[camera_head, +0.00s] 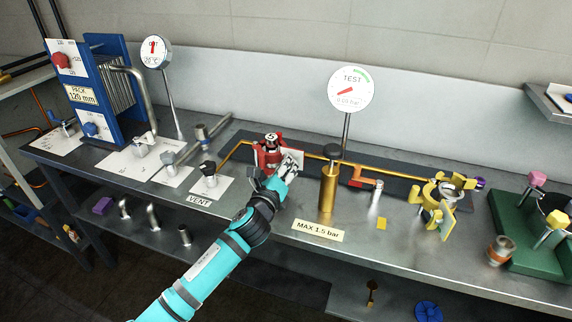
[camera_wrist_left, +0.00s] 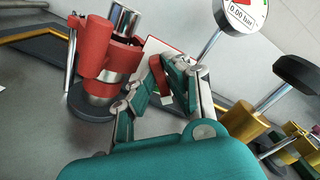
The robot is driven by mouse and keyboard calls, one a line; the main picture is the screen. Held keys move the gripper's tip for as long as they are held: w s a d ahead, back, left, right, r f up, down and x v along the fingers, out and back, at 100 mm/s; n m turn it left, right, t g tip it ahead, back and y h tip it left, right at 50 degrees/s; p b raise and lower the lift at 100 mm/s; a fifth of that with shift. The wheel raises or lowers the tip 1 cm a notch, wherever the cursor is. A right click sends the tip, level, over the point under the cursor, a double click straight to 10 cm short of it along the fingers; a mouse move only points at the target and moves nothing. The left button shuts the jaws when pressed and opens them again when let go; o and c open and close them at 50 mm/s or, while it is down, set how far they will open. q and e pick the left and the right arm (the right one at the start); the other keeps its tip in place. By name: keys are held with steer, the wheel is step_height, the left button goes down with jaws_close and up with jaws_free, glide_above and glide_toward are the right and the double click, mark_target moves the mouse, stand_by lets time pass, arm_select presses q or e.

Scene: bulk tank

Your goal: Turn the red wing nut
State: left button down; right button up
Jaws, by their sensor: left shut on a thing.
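The red clamp (camera_head: 264,158) stands on the bench in the middle of the head view, around a silver pipe joint. In the left wrist view the clamp (camera_wrist_left: 106,62) is large at the upper left, with a silver rod beside it. The red wing nut (camera_wrist_left: 158,78) shows as a small red piece between my left gripper's fingers; in the head view the gripper hides it. My left gripper (camera_head: 290,164) is shut on it, at the right side of the clamp. The fingers also show in the left wrist view (camera_wrist_left: 156,92). My right gripper is in neither view.
A white card (camera_head: 293,156) stands just behind my gripper. The brass pump (camera_head: 328,188) with a black knob is to the right, and the TEST gauge (camera_head: 351,90) rises behind it. The VENT valve (camera_head: 209,182) is to the left. A yellow clamp (camera_head: 440,200) is further right.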

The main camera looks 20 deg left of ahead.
arm_select(q)
steer(key=n+p, duration=0.1)
steer(key=n, duration=0.7)
steer(key=n+p, duration=0.2)
steer(key=n, duration=0.6)
steer(key=f+n+p, duration=0.1)
steer(key=n, duration=0.6)
steer(key=shift+d+n, duration=0.1)
steer(key=shift+n, duration=0.3)
steer(key=shift+n+p, duration=0.35)
steer(key=shift+n, duration=0.25)
steer(key=c, duration=1.4)
jaws_free()
steer(key=shift+o, duration=0.2)
steer(key=shift+s, duration=0.1)
